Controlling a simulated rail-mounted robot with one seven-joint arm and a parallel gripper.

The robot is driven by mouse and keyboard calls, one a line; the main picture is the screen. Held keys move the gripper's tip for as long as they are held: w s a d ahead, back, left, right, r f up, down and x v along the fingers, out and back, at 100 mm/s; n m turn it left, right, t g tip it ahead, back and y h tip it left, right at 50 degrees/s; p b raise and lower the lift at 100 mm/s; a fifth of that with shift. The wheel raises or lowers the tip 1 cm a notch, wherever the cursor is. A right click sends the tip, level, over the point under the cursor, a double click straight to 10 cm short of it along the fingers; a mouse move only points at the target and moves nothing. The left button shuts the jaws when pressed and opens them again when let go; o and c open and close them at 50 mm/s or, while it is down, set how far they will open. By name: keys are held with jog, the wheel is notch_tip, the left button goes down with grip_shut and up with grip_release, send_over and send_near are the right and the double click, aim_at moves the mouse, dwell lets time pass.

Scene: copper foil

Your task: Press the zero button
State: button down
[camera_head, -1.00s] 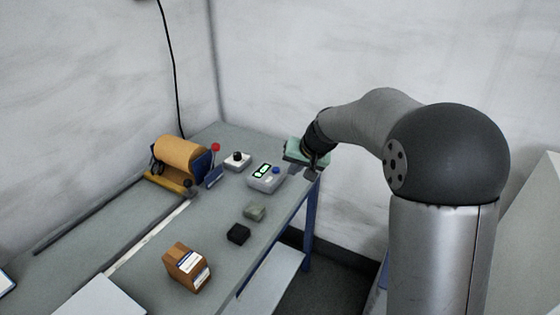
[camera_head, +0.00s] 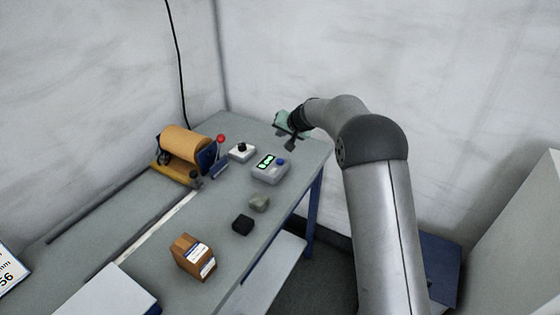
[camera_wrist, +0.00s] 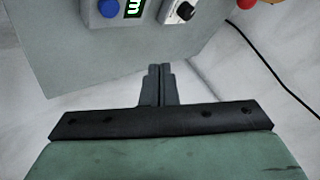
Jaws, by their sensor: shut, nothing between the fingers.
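A grey box with a lit green display and a blue button (camera_head: 281,162) sits on the bench near its right edge; I take this for the device with the zero button, though no label is readable. The blue button also shows at the top of the wrist view (camera_wrist: 108,8), beside part of the display (camera_wrist: 134,8). My gripper (camera_head: 291,147) is above the bench, behind and slightly right of the box in the head view, apart from it. In the wrist view its fingers (camera_wrist: 160,70) are together and empty, pointing toward the bench edge below the button.
A white box with a black knob (camera_head: 242,152) stands left of the device. A dark block (camera_head: 242,224), a grey-green block (camera_head: 259,204) and a brown box (camera_head: 192,257) lie nearer.

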jog(key=b, duration=0.5)
send_over(282, 162)
notch_tip(282, 162, down, 8)
jog(key=shift+r, duration=0.1)
jog(key=shift+f+b, duration=0.45)
jog(key=shift+b, duration=0.1)
jog(key=shift+f, duration=0.15)
dwell(1.2)
jog(key=shift+f+b, duration=0.3)
jog(key=shift+b, duration=0.35)
jog(key=shift+f+b, duration=0.55)
jog(key=shift+b, duration=0.05)
dwell(0.4)
jog(key=shift+s, duration=0.1)
jog(key=shift+r+p, duration=0.45)
jog(key=shift+r, duration=0.5)
jog(key=shift+r, duration=0.1)
jog(key=shift+r+p, duration=1.4)
jog(key=shift+r, duration=1)
